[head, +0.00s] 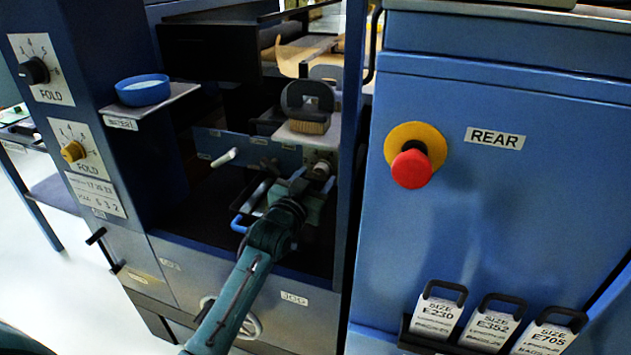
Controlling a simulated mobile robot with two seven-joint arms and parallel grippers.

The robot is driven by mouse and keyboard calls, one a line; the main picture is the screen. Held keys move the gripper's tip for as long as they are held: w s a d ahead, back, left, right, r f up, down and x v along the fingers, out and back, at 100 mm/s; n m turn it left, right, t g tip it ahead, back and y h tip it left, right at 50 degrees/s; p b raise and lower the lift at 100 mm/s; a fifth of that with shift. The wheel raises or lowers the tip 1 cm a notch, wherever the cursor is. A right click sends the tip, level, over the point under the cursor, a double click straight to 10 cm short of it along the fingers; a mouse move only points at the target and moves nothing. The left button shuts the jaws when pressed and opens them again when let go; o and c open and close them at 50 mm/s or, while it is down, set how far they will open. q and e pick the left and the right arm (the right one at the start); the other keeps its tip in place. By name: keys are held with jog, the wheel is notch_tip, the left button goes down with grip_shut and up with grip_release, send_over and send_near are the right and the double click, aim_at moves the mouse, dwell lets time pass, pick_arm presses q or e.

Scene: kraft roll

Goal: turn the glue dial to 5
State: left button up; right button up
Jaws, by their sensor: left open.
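My left arm reaches up from the bottom into the machine's dark open bay. Its gripper (314,183) is open, close in front of a small pale knob (321,170) on a light plate at the back of the bay. I cannot tell whether the fingers touch the knob. The knob's label and setting are too small and partly covered to read, so I cannot confirm that it is the glue dial. Two other dials sit on the left panel: a black one (34,71) and a yellow one (74,151), both labelled FOLD. My right gripper is not in view.
A white-tipped lever (224,157) and a blue handle (239,224) stand left of the gripper. A blue post (351,130) bounds the bay on the right. A blue bowl (143,90) sits on a shelf. A red stop button (411,169) and size tags (437,314) are farther right.

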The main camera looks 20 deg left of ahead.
pick_arm(q)
jog(key=shift+w+d, duration=0.1)
jog(key=shift+w, duration=0.25)
jog(key=shift+c, duration=0.3)
jog(key=c, duration=0.9)
